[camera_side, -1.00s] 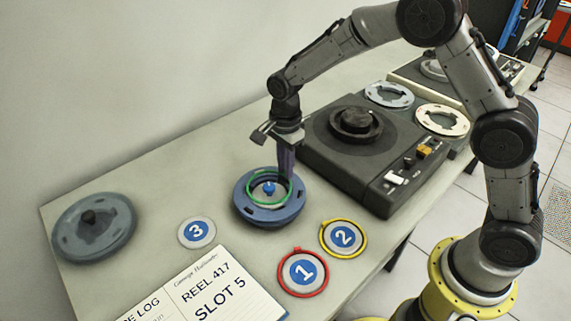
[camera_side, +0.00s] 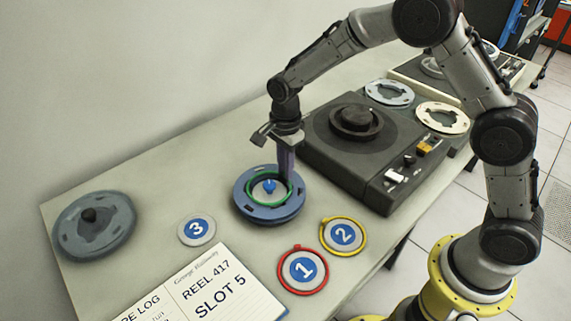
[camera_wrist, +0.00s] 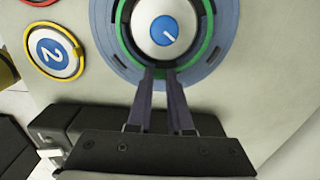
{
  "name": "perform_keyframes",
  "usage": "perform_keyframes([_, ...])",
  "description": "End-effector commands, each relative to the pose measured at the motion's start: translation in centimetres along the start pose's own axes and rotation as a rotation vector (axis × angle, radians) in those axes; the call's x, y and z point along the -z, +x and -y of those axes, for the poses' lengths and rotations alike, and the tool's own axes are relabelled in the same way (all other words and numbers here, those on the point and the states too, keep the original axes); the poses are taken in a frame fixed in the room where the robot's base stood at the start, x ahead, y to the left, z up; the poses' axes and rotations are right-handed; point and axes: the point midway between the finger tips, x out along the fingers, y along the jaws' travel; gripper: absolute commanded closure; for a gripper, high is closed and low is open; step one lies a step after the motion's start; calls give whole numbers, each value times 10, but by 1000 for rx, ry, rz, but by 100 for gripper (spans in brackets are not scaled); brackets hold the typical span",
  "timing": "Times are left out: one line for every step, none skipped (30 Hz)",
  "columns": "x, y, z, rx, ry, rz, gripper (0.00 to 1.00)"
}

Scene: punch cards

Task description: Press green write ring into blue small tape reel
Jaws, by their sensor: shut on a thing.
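The blue small tape reel (camera_side: 253,209) lies flat on the table in the side view, with a pale hub and a blue centre. It also fills the top of the wrist view (camera_wrist: 108,38). The green write ring (camera_side: 250,193) sits around the reel's hub area; in the wrist view its green band (camera_wrist: 209,30) circles the pale hub. My gripper (camera_side: 283,187) points down at the ring's right edge, and its fingers (camera_wrist: 162,74) are shut on the ring's rim. Whether the ring is fully seated in the reel is hard to tell.
Disc 1 with a red ring (camera_side: 303,271), disc 2 with a yellow ring (camera_side: 343,236) and bare disc 3 (camera_side: 196,229) lie around the reel. A dark tape machine (camera_side: 335,160) stands close on the right. A grey reel (camera_side: 94,226) and an open log book (camera_side: 215,290) lie left.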

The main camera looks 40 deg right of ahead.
Motion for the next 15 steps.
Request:
perform_keyframes([0,1,0,0,0,0,100])
perform_keyframes([0,2,0,0,0,0,100])
perform_keyframes([0,3,0,0,0,0,100])
perform_keyframes([0,4,0,0,0,0,100])
perform_keyframes([0,4,0,0,0,0,100])
perform_keyframes([0,5,0,0,0,0,100])
perform_keyframes([0,6,0,0,0,0,100])
perform_keyframes([0,6,0,0,0,0,100])
perform_keyframes([0,7,0,0,0,0,100])
perform_keyframes([0,8,0,0,0,0,100])
perform_keyframes([0,9,0,-1,0,0,100])
perform_keyframes([0,10,0,-1,0,0,100])
perform_keyframes([0,9,0,0,0,0,78])
perform_keyframes([0,9,0,0,0,0,73])
perform_keyframes([0,9,0,0,0,0,65])
